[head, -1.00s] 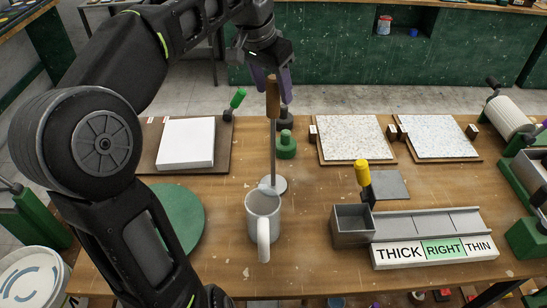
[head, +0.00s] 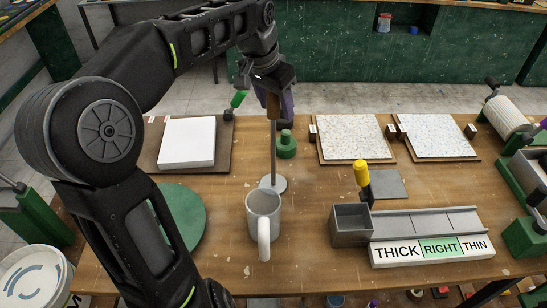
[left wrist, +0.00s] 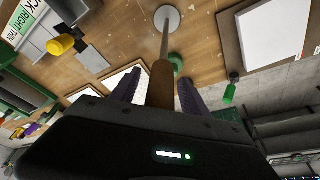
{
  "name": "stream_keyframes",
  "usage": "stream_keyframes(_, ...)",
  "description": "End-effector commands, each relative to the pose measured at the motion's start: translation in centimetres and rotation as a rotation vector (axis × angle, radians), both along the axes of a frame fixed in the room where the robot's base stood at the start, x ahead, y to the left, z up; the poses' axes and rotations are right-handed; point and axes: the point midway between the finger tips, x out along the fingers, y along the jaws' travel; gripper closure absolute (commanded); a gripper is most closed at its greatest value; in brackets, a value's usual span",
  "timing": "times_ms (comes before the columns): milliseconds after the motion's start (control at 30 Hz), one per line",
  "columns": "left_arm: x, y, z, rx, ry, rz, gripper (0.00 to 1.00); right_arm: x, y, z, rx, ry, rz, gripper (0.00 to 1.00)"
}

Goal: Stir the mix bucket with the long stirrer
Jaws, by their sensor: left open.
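The long stirrer (head: 273,150) stands upright on the table, with a wooden handle, a thin metal shaft and a round grey disc at its foot. My left gripper (head: 275,98) is open at the top of the handle. In the left wrist view the wooden handle (left wrist: 161,86) lies between the two purple fingers, with no clear sign of a grip. A white bucket (head: 62,268) with pale contents and a blue-grey swirl, apparently the mix bucket, is at the lower left, partly cut off. My right gripper is not in view.
A grey mug (head: 263,205) stands just in front of the stirrer's foot. A green weight (head: 286,147) stands behind it. A green disc (head: 185,218) lies left, partly behind my arm. A grey box (head: 351,226) and a THICK/RIGHT/THIN gauge (head: 430,249) are at right.

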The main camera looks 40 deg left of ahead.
Motion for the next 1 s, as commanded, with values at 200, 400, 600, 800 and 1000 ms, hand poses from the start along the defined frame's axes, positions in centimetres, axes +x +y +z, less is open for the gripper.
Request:
stream_keyframes(200, 0.0, 0.0, 0.02, 0.0, 0.0, 0.0, 0.59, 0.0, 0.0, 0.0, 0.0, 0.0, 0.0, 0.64)
stream_keyframes(400, 0.0, 0.0, 0.01, 0.0, 0.0, 0.0, 0.76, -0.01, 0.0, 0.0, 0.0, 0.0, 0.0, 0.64)
stream_keyframes(600, 0.0, 0.0, 0.01, 0.0, 0.0, 0.0, 0.92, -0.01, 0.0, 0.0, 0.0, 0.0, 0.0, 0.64)
stream_keyframes(800, 0.0, -0.01, 0.01, 0.0, 0.0, 0.0, 1.0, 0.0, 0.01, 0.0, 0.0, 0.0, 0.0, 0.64)
stream_keyframes(1000, 0.0, -0.01, 0.01, 0.0, 0.0, 0.0, 1.0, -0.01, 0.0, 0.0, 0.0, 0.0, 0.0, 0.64)
